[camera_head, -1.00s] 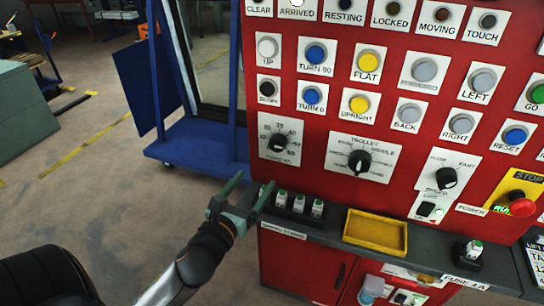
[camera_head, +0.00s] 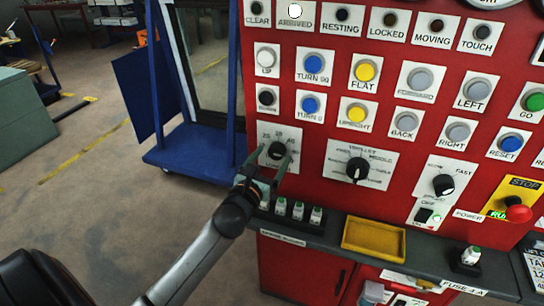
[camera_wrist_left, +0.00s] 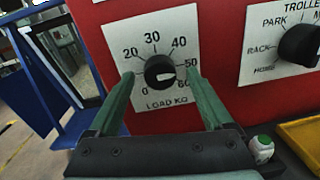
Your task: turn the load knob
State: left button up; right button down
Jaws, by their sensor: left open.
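The load knob (camera_wrist_left: 160,72) is a black round knob with a white mark, on a white plate labelled LOAD KG with numbers around it. In the head view the load knob (camera_head: 277,150) is at the left of the red panel. My left gripper (camera_head: 268,157) is open in front of it. In the left wrist view the green fingers of the gripper (camera_wrist_left: 160,76) stand one on each side of the knob, with a gap on both sides. My right gripper is not in view.
The trolley knob (camera_head: 357,170) is to the right on the red panel. Below are a shelf with small green-topped fuses (camera_head: 298,211) and a yellow tray (camera_head: 374,240). Rows of buttons are above. A blue frame (camera_head: 190,150) stands at the left.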

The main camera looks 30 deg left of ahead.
pick_arm(q)
jog(key=shift+w, duration=0.35)
grip_shut()
dwell(0.6)
